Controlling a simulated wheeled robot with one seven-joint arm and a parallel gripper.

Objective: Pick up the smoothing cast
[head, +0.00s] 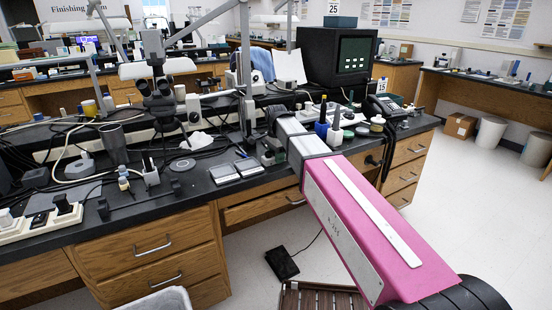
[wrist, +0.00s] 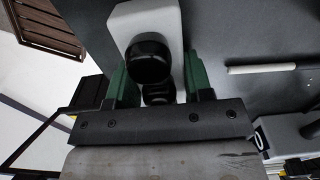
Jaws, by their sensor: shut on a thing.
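In the wrist view my gripper (wrist: 156,75) has its two green fingers on either side of a pale grey block with a glossy black rounded part, which seems to be the smoothing cast (wrist: 150,20). The jaws are shut on it. A second dark rounded part shows lower between the fingers. In the head view my pink arm reaches over the dark bench top, and its end hides most of the gripper and the held thing. I cannot tell from these views whether the piece touches the bench.
The black bench top (head: 180,194) is crowded. A black monitor (head: 338,58) stands behind. A white rod (wrist: 262,69) lies on the bench in the wrist view.

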